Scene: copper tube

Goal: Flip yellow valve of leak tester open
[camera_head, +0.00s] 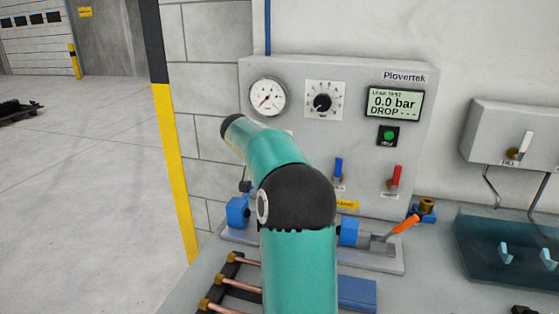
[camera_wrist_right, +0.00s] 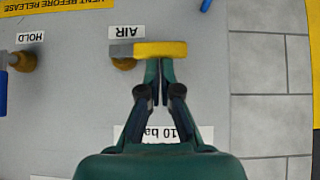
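The leak tester is the grey panel (camera_head: 345,75) against the wall, with a dial, a knob and a display reading 0.0 bar. Its yellow valve handle (camera_wrist_right: 160,49) lies crosswise in the right wrist view, beside the upside-down AIR label. My right gripper (camera_wrist_right: 160,65) has its two fingers close together, with their tips at the handle's edge. They are not around the handle; whether they touch it is unclear. In the head view, my teal arm hides the yellow valve and the right gripper. My left gripper is in neither view.
A blue lever (camera_head: 338,168) and a red lever (camera_head: 396,176) are on the panel. Below stands a fixture with blue blocks (camera_head: 348,232) and an orange-handled clamp (camera_head: 405,224). Copper tubes (camera_head: 240,284) lie in front. A FILL box (camera_head: 515,135) hangs at right.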

